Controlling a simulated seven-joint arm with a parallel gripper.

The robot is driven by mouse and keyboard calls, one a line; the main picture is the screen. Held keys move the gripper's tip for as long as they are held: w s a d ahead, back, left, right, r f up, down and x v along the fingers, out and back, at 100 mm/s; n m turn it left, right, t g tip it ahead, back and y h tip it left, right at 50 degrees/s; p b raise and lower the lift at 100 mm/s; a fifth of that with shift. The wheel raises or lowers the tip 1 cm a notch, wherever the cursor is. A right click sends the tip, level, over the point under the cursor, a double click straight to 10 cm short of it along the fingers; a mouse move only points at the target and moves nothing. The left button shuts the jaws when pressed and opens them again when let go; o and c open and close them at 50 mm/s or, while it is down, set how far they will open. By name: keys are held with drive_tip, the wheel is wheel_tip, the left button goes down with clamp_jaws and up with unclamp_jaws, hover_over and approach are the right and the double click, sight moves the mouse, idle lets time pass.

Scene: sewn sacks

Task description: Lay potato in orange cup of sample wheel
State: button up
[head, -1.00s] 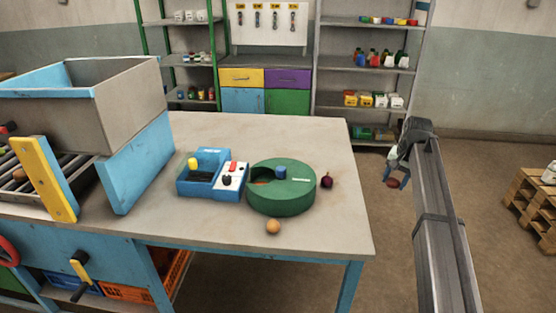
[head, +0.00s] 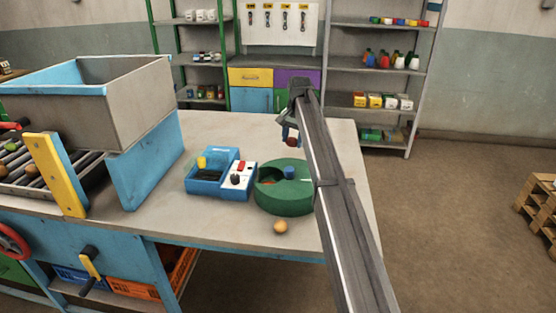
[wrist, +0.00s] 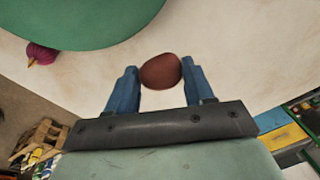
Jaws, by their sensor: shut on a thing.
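The sample wheel (head: 285,203) is a round green drum with a blue knob on top, standing on the table. Its cover has an opening at the left, with a bit of orange inside; the cups are mostly hidden. My gripper (head: 291,138) is shut on a reddish-brown potato (head: 292,142) and holds it in the air behind the wheel. In the wrist view, the potato (wrist: 160,72) sits between the blue fingertips of my gripper (wrist: 160,80). The green wheel (wrist: 80,20) shows at the top left there, apart from the potato.
A tan round vegetable (head: 280,227) lies in front of the wheel. A purple onion (wrist: 40,54) lies beside the wheel, hidden by my arm in the head view. A blue device (head: 206,184) with a white panel stands left of the wheel. A large bin (head: 140,100) rises farther left.

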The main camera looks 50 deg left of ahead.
sight(287, 143)
drive_tip(key=shift+s+a+f, duration=0.35)
drive_tip(key=shift+a+f, duration=0.05)
drive_tip(key=shift+f, duration=1.2)
drive_tip(key=shift+s+a+f, duration=0.35)
drive_tip(key=shift+a+f, duration=0.1)
drive_tip(key=shift+f, duration=1.1)
drive_tip(key=shift+s+a+f, duration=0.35)
drive_tip(key=shift+a+f, duration=0.05)
drive_tip(key=shift+f, duration=1.2)
drive_tip(key=shift+f, duration=0.15)
drive_tip(key=o, duration=0.8)
drive_tip(key=shift+o, duration=0.2)
drive_tip(key=r, duration=0.4)
drive_tip(key=d+r, duration=0.1)
drive_tip(key=r, duration=0.6)
drive_tip(key=shift+s+d+r, duration=0.15)
drive_tip(key=shift+d+r, duration=0.15)
drive_tip(key=shift+d, duration=0.1)
drive_tip(key=shift+d+r, duration=0.1)
drive_tip(key=shift+r, duration=0.2)
drive_tip(key=c, duration=0.3)
